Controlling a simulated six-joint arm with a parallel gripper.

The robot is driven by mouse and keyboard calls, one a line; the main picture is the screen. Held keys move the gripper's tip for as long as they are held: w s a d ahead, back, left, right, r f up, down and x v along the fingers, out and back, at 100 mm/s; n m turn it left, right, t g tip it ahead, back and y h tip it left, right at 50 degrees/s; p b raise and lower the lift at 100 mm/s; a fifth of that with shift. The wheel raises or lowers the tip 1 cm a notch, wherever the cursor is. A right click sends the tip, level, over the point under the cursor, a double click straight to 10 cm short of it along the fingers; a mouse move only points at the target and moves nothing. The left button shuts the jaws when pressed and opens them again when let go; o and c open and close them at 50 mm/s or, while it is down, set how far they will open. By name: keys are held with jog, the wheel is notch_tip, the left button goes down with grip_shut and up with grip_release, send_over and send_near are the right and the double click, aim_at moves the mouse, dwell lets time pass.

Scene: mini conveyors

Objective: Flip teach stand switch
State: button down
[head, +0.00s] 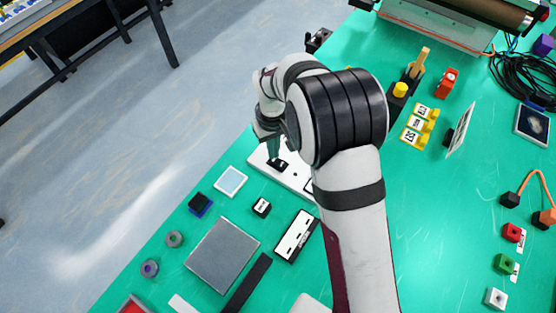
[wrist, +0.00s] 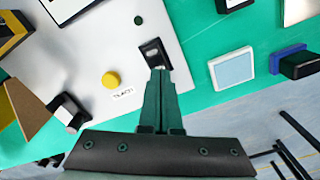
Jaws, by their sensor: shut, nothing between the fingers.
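The teach stand is a white panel (wrist: 190,55) on the green table; it also shows in the head view (head: 297,181), partly hidden by my arm. A black rocker switch (wrist: 152,50) sits on it near a small label (wrist: 123,92) that seems to read TEACH. The switch also shows in the head view (head: 280,167). My gripper (wrist: 158,72) is shut and empty, its fingertips right at the lower end of the switch. In the head view my gripper (head: 273,158) points down at the switch. I cannot tell whether the tips touch it.
A yellow button (wrist: 110,80) and a black-and-white part (wrist: 68,112) stand beside the switch. A pale blue square tile (wrist: 232,68) lies right of the panel. Several small blocks, a grey plate (head: 222,254) and a black-and-white box (head: 296,236) lie nearer the front.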

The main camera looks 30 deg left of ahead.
jog(key=shift+f, duration=0.85)
jog(key=shift+r, duration=3.5)
jog(key=s+d+r+m, duration=0.2)
jog(key=d+r+m, duration=0.35)
jog(key=d, duration=0.55)
jog(key=s+d+r+m, duration=0.1)
jog(key=d+r+m, duration=0.4)
jog(key=d, duration=0.5)
jog(key=s+d+r+m+y, duration=0.1)
jog(key=s+d+m, duration=0.6)
jog(key=s, duration=0.7)
jog(key=d, duration=0.2)
jog(key=shift+d+y, duration=0.4)
